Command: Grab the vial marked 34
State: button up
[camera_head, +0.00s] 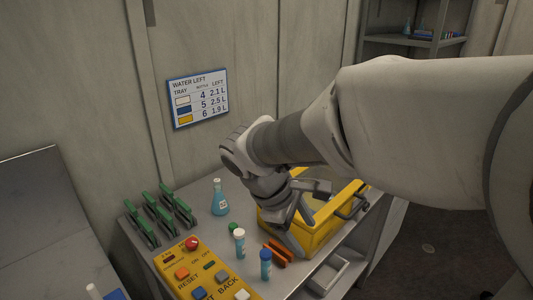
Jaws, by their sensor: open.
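Two small vials with blue bodies stand upright on the grey table (203,240). One is the white-capped vial (239,243), the other is the blue-capped vial (265,265). Their labels are too small to read, so I cannot tell which is marked 34. A green round thing (233,228), maybe another vial's cap, shows just behind the white-capped vial. My gripper (296,228) is open, pointing down at the near left side of the yellow tray (322,238), to the right of the vials. Its fingertips are partly hard to make out, and I see nothing held between them.
A yellow control panel (207,276) with several buttons lies at the front. Orange pieces (278,254) lie between the blue-capped vial and the tray. A sign (198,98) hangs on the wall.

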jog(key=w+a+f+n+t+h, duration=0.1)
jog(key=w+a+f+n+h, duration=0.1)
jog(key=a+f+n, duration=0.3)
jog(key=w+a+f+n+t+h, duration=0.1)
jog(key=w+a+n+t, duration=0.15)
jog(key=a, duration=0.45)
jog(key=n+t+h, duration=0.1)
jog(key=n+t, duration=0.3)
jog(key=n, duration=0.3)
send_near(240, 244)
jog(key=a, duration=0.1)
jog(key=s+a+r, duration=0.1)
jog(key=a+b, duration=0.1)
jog(key=shift+s+r, duration=0.2)
jog(key=shift+s, duration=0.1)
jog(key=shift+w+d+f, duration=0.1)
jog(key=shift+w+f, duration=0.1)
jog(key=x, duration=1.1)
jog(key=shift+w+d, duration=0.15)
jog(key=shift+d, duration=0.05)
jog(key=shift+r+x, duration=0.15)
jog(key=shift+x, duration=1.2)
jog(key=shift+r+x, duration=0.1)
jog(key=shift+x, duration=1.2)
jog(key=shift+d, duration=0.1)
grip_shut()
